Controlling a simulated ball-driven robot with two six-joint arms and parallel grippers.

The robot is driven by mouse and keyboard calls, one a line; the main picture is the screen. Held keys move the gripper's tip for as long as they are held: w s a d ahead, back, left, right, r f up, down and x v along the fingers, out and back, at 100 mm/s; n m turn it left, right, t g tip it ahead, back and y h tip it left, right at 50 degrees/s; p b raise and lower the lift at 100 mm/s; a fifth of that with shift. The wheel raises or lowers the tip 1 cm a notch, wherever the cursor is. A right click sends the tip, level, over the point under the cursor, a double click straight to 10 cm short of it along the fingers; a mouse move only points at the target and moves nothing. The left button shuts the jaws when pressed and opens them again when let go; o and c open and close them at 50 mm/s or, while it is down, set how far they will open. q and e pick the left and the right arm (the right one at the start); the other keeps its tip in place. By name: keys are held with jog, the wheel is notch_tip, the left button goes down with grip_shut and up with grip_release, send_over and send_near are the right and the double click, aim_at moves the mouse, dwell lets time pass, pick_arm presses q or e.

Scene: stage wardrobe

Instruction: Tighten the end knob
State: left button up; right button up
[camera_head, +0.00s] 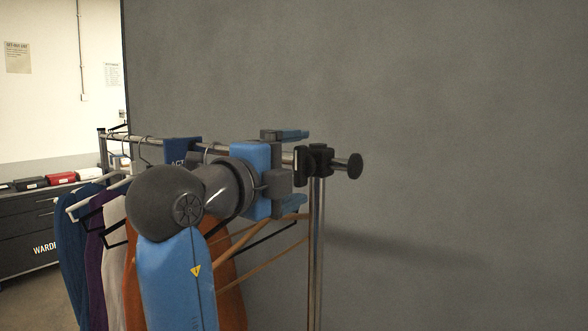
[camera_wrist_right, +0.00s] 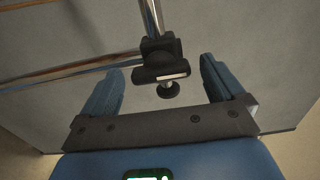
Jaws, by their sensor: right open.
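The end knob (camera_head: 355,166) is a round dark knob on a short stem at the right end of the clothes rack's top rail. It sits on a black clamp (camera_head: 318,158) at the top of the upright post. My right gripper (camera_head: 304,170) is open, its blue fingers apart above and below, just left of the clamp in the head view. In the right wrist view the knob (camera_wrist_right: 168,90) and clamp show between the two open fingers (camera_wrist_right: 161,66), with no finger touching the knob. My left gripper is not in view.
The metal rail (camera_head: 146,138) carries several garments on hangers, with a blue sign (camera_head: 181,151). My right arm hides part of them. A dark cabinet (camera_head: 30,235) with cases on top stands at the far left. A grey wall (camera_head: 450,90) is behind; space right of the knob is clear.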

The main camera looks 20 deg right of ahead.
jog(key=v, duration=1)
jog(key=shift+s+b, duration=0.2)
jog(key=shift+b, duration=0.2)
jog(key=shift+a, duration=0.15)
